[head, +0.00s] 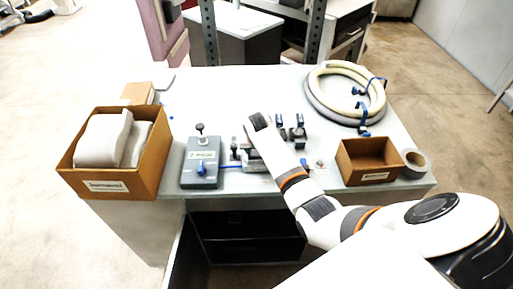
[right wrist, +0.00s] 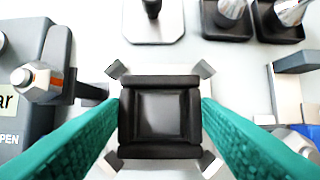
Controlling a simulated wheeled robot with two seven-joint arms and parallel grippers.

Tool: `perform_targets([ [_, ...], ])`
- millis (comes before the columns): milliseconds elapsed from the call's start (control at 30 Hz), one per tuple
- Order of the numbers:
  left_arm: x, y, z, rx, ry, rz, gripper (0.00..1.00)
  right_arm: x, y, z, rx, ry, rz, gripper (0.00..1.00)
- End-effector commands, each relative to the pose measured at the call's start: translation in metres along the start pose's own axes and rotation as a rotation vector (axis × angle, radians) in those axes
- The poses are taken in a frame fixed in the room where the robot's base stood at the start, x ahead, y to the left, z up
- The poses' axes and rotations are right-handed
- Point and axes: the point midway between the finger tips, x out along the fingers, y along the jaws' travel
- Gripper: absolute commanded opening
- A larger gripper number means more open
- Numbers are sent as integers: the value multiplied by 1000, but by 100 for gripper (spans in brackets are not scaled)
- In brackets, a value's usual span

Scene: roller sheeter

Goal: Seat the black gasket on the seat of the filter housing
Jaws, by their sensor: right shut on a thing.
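The black gasket (right wrist: 160,151) is a square, thick-sided ring in the middle of the right wrist view. My right gripper (right wrist: 160,108) has its teal fingers against the gasket's left and right sides and is shut on it. Grey corner posts of the filter housing (right wrist: 203,68) show around the gasket's four corners. The gasket looks roughly square to them and centred. A dark, shiny surface shows through its opening. I cannot tell whether the gasket touches the seat. In the head view my right arm covers most of the housing. My left gripper is not in view.
A brown box of pale pieces (head: 155,160) is at the far left. An empty brown bin (head: 370,165) and a tape roll (head: 414,162) stand right. Pale hoses (head: 318,100) lie behind.

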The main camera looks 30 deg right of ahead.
Motion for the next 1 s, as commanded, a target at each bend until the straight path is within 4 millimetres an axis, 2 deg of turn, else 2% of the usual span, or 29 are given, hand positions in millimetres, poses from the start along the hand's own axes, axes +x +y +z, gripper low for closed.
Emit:
perform_targets([
  [467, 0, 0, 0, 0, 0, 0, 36, 3, 0, -2, 0, 0, 0, 34],
  [500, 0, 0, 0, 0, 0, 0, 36, 3, 0, -1, 0, 0, 0, 59],
  [633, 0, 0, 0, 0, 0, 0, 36, 3, 0, -1, 0, 0, 0, 80],
  [833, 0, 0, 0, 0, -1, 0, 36, 3, 0, -1, 0, 0, 0, 81],
  [933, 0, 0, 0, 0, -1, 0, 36, 3, 0, -2, 0, 1, 0, 96],
  [1000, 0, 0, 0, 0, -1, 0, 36, 3, 0, -2, 0, 1, 0, 99],
])
